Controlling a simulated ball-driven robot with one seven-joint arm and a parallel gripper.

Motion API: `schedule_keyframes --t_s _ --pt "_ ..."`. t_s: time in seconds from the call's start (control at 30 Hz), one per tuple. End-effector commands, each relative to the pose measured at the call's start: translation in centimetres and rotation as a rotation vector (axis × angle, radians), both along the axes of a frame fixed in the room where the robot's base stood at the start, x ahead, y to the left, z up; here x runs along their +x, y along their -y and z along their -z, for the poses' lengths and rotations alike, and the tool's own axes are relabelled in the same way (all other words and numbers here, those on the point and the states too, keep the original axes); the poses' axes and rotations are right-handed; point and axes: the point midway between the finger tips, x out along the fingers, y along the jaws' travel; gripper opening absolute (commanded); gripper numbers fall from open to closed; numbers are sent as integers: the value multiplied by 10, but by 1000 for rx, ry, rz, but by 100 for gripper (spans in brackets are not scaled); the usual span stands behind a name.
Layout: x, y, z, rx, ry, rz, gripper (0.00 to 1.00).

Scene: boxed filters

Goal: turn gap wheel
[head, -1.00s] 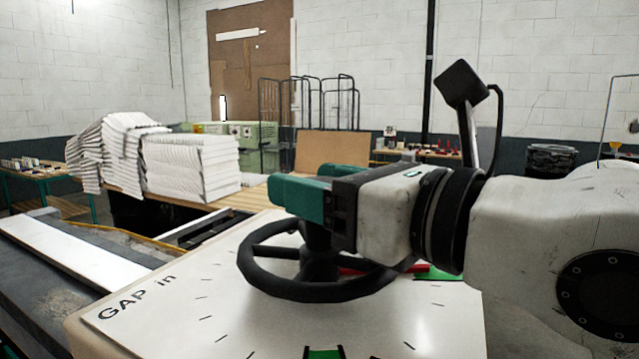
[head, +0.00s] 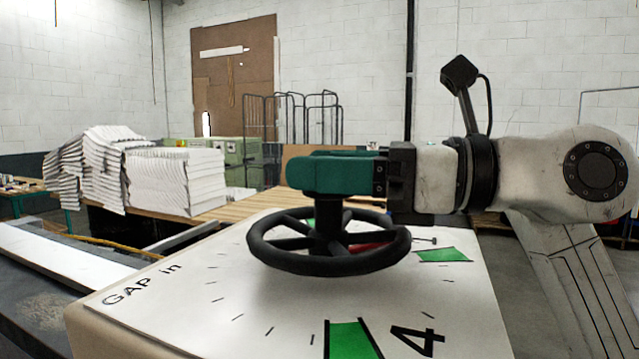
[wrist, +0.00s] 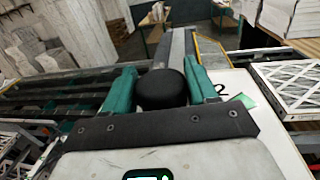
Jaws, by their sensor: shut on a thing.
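The black gap wheel (head: 330,265) stands above a white dial plate (head: 230,335) lettered "GAP in". Its post (head: 328,212) rises from the middle of the rim. My gripper (head: 305,172), with green fingers, comes in level from the right and is shut on the top of the post. In the wrist view, a round black knob (wrist: 161,89) sits between the two green fingers (wrist: 160,78). A red pointer (head: 368,247) shows partly under the wheel, right of the post. Green marks (head: 352,340) (head: 443,255) lie on the dial, one near a "4".
White stacked boxed filters (head: 175,180) stand on a wooden table behind left. A grey rail (head: 50,255) runs along the left. Wire cages (head: 292,118) and a green cabinet (head: 238,155) stand at the back. The air left of the wheel is clear.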

Motion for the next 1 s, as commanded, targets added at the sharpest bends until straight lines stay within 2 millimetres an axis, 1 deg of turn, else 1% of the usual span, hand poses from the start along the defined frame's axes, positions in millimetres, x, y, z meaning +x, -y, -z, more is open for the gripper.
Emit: schedule_keyframes --t_s 0.2,0.4,0.93,0.97,1.0 --pt "1 0 1 1 0 -124 3" --pt "1 0 0 1 0 -189 3" --pt "1 0 0 0 1 -214 3" --pt "1 0 0 0 1 -214 59" --pt "1 0 0 0 1 -214 63"
